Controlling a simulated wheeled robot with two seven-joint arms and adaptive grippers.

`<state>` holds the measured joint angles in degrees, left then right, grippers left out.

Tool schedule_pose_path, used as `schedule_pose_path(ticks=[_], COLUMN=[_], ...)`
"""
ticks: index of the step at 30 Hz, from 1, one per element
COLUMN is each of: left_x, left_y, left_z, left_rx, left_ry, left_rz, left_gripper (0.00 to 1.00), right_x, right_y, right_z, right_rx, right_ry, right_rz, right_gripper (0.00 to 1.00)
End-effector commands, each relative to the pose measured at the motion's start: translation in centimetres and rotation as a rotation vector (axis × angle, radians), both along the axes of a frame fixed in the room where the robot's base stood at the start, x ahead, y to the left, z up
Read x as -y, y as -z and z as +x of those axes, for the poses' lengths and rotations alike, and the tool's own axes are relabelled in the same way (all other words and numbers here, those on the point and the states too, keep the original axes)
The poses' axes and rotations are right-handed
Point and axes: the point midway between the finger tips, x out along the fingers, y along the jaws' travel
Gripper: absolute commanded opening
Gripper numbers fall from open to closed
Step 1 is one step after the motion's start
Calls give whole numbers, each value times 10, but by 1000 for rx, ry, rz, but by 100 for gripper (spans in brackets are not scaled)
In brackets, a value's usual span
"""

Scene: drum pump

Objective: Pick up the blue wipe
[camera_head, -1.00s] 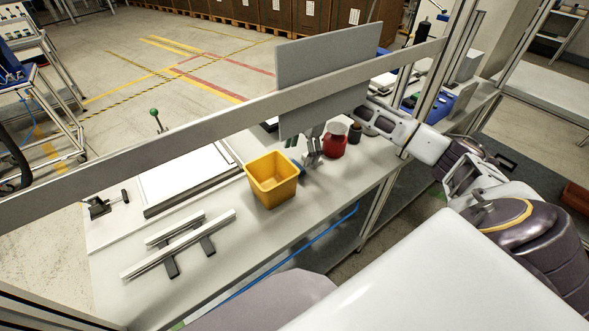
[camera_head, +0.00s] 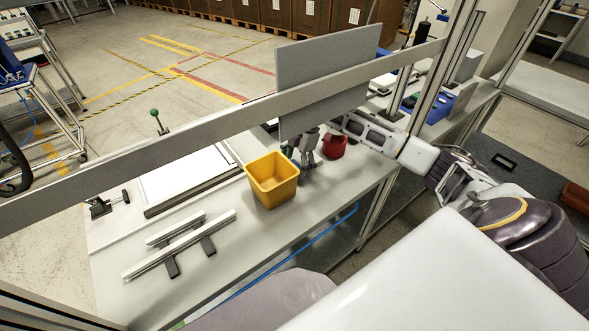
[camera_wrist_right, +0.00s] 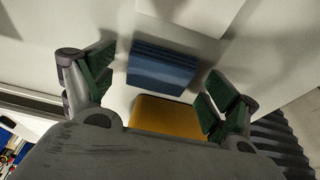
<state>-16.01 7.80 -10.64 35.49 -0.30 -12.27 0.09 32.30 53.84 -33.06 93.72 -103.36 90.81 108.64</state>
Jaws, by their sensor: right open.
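The blue wipe (camera_wrist_right: 163,68) is a folded, ribbed blue block on the pale worktop in the right wrist view. It lies between the spread fingers of my right gripper (camera_wrist_right: 158,82), which is open and empty. In the head view my right gripper (camera_head: 307,161) points down at the worktop, just right of the yellow bin, and I cannot make out the wipe there. My left gripper is not in view.
The yellow bin (camera_head: 271,190) stands close left of my right gripper; it also shows in the wrist view (camera_wrist_right: 168,117). A red container (camera_head: 335,147) is close right. A grey panel (camera_head: 325,75) and a rail (camera_head: 120,150) cross above the worktop.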

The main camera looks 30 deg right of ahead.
Motion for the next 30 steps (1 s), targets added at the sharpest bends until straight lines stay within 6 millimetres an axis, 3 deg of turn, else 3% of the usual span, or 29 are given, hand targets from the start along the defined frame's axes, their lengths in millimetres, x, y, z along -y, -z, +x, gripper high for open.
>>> schedule_pose_path(ticks=[12, 21, 30], left_x=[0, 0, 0], left_y=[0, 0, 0], left_z=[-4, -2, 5], left_rx=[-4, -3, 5], left_ry=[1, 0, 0], left_rz=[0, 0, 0], left_gripper=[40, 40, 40], right_x=[0, 0, 0], right_y=[0, 0, -1], right_z=[0, 0, 0], right_rx=[0, 1, 1], right_ry=[0, -1, 0], right_rz=[0, 0, 0], right_gripper=[86, 48, 46])
